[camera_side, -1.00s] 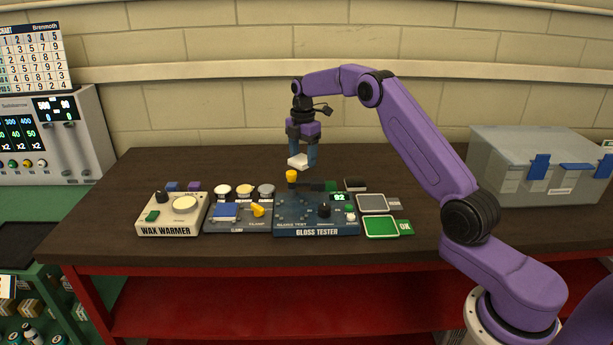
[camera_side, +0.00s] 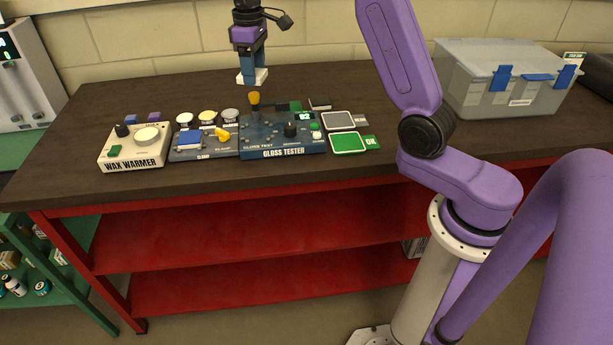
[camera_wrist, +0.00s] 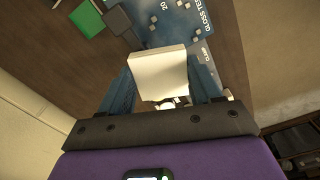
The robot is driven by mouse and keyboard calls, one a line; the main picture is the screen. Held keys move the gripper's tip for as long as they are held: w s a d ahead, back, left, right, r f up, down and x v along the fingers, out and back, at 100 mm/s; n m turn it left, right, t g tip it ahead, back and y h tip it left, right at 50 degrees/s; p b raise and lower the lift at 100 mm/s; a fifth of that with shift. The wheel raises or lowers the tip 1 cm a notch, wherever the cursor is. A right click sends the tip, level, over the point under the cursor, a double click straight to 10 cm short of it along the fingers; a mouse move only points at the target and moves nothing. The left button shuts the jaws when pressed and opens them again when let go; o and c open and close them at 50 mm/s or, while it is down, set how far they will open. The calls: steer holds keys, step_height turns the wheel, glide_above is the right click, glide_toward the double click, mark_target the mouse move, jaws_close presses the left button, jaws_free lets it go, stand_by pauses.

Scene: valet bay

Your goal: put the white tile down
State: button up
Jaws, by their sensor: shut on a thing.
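The white tile (camera_side: 260,76) is held between the blue fingers of my gripper (camera_side: 252,72), above the back of the bench in the side view. In the wrist view the tile (camera_wrist: 158,72) shows as a pale square between the two fingers of my gripper (camera_wrist: 160,88). The tile hangs clear of the bench, behind and above the gloss tester (camera_side: 272,140). The green OK pad (camera_side: 348,143) lies to the right of the tester, with a grey pad (camera_side: 338,120) behind it.
The wax warmer (camera_side: 133,154) and the clamp unit (camera_side: 203,152) stand left of the tester. A dark block (camera_side: 320,103) lies behind the grey pad. A clear lidded bin (camera_side: 508,85) with blue latches stands at the right.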

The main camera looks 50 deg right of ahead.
steer(key=s+a+r+m, duration=0.2)
steer(key=s+a+m, duration=0.1)
steer(key=s+m, duration=0.15)
steer(key=s+d+m, duration=0.5)
steer(key=s+d, duration=0.5)
steer(key=s, duration=0.2)
steer(key=s+a+f+m, duration=0.1)
steer(key=s+f+m, duration=0.1)
steer(key=s, duration=0.7)
steer(key=s+a+f+m, duration=0.1)
steer(key=s+f+m, duration=0.15)
steer(key=s, duration=0.55)
steer(key=w+d+f, duration=0.1)
steer(key=w+f, duration=0.2)
steer(key=w, duration=0.1)
steer(key=w+d+f, duration=0.2)
steer(key=w+f, duration=0.1)
steer(key=w, duration=0.1)
steer(key=w+d+f, duration=0.2)
steer(key=w+f, duration=0.1)
steer(key=w, duration=0.1)
steer(key=shift+w+d+f, duration=0.1)
steer(key=shift+d, duration=0.05)
steer(key=shift+w+f, duration=0.2)
steer(key=shift+f, duration=1.55)
